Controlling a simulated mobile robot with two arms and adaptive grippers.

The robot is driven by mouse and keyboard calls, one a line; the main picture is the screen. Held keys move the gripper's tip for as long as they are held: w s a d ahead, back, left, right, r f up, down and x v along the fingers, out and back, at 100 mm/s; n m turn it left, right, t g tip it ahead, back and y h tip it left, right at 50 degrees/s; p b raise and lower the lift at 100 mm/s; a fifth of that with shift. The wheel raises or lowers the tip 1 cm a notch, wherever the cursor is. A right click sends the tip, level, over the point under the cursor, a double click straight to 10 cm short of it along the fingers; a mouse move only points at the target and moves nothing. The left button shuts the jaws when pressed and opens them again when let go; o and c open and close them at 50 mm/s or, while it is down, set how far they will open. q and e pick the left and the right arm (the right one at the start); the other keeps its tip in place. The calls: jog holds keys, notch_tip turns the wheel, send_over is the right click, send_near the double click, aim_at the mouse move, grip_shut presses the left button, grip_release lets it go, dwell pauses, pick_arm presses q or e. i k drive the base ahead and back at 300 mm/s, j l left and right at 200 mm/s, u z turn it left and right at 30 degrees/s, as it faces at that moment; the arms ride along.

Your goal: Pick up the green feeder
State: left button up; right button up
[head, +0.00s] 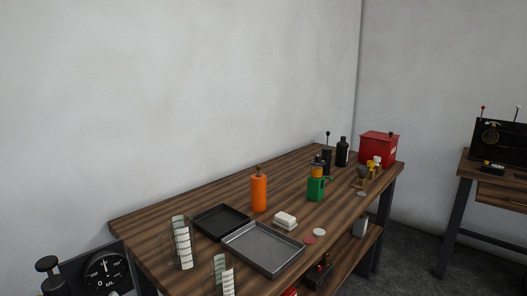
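The green feeder (316,188) stands upright on the wooden workbench (180,216), right of the bench's middle. It has a green body, a yellow band and a dark top, with a small green part sticking out on its right side. An orange bottle (259,192) stands to its left. Neither of my grippers shows in the head view.
A black tray (246,214) and a grey metal tray (262,270) lie on the bench, with a white block (285,219) beside them. Black bottles (342,152) and a red box (378,148) stand behind the feeder. A gauge (105,272) is at lower left.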

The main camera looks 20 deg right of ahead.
aim_at(316, 182)
jog(key=i+l+u, duration=0.25)
jog(key=l, duration=0.3)
jog(key=l+u, duration=0.2)
jog(key=l, duration=0.35)
jog(key=i+l+u, duration=0.25)
jog(key=l, duration=0.35)
jog(key=l+u, duration=0.2)
jog(key=l, duration=0.35)
